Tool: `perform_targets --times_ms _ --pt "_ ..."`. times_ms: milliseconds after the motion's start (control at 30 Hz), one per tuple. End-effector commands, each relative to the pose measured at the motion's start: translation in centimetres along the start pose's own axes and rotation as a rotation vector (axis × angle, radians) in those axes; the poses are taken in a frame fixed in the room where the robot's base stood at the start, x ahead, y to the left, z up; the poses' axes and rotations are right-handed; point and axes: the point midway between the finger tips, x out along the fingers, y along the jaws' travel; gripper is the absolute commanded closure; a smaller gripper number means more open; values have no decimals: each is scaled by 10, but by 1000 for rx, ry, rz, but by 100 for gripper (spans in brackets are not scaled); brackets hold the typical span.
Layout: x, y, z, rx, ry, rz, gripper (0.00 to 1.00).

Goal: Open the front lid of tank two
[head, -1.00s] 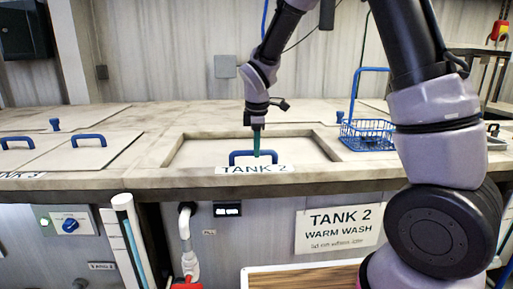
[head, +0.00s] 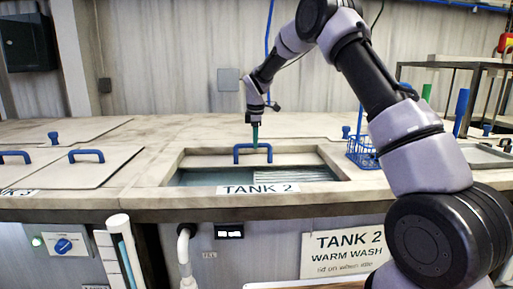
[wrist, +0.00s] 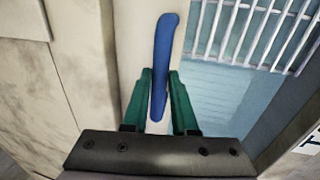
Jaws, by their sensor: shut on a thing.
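The front lid of tank two (head: 205,160) stands partly open, pushed toward the back of its recess. Its blue handle (head: 253,147) is held by my gripper (head: 255,136). In the wrist view the green fingers of my gripper (wrist: 160,108) sit on either side of the blue handle (wrist: 163,60) and are shut on it. Behind the "TANK 2" label (head: 258,189) the tank opening (head: 200,179) shows bluish liquid. A light slatted rack (head: 300,174) shows in the right part of the opening.
A neighbouring lid with a blue handle (head: 86,155) lies closed on the left. A blue wire basket (head: 362,152) stands on the right, partly behind my arm. A "TANK 2 WARM WASH" sign (head: 343,254) hangs on the front panel.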

Motion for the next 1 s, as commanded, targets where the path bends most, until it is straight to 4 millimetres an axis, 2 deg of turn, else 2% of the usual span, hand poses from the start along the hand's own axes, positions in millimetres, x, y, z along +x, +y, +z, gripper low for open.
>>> perform_targets --times_ms 100,300,500,867,900,933,967,1000 --pt "5 24 0 1 0 2 100" --pt "10 49 0 1 1 2 100" --pt "11 60 0 -1 0 2 100" --pt "12 60 0 -1 -1 0 100" --pt "12 60 0 -1 -1 0 63" --pt "12 60 0 -1 -1 0 51" --pt "12 60 0 -1 -1 0 44" --pt "12 60 0 -1 -1 0 44"
